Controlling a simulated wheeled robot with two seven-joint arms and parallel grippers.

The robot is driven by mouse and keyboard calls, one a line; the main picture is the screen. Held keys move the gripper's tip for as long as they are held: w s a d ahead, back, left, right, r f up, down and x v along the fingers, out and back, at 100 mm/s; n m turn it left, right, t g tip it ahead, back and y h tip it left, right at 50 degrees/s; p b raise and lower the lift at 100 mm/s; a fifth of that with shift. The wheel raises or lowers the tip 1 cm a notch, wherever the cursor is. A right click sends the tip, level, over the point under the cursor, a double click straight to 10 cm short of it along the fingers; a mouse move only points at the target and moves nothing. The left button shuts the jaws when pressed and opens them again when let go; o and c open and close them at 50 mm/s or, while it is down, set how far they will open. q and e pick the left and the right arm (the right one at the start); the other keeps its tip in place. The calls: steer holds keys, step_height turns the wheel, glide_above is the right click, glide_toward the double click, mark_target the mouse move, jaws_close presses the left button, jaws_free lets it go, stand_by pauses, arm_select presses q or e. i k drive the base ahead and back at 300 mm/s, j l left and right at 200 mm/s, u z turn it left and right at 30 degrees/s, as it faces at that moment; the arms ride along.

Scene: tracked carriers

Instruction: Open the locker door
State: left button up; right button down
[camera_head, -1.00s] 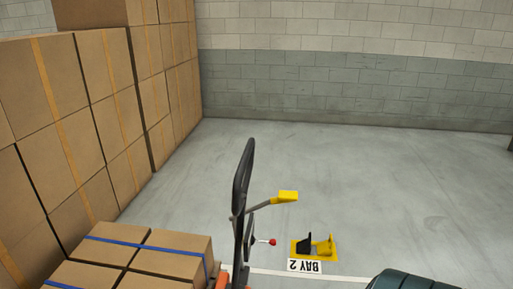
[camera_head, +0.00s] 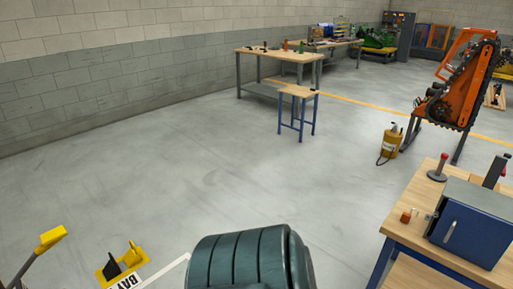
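A small blue locker (camera_head: 467,236) with a grey top stands on a wooden-topped workbench at the lower right of the head view. Its front door faces me and looks shut. A light upright handle (camera_head: 449,231) is on the left part of the door. Neither of my grippers is in view.
The workbench (camera_head: 398,218) also bears a red-knobbed lever and a small orange-brown item. A dark green ribbed seat-like thing (camera_head: 240,262) is close at the bottom. A yellow canister (camera_head: 390,142) and an orange tracked machine (camera_head: 463,90) stand beyond. The middle floor is clear.

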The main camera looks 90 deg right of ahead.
mark_target(482, 238)
steer(key=z, duration=4.4)
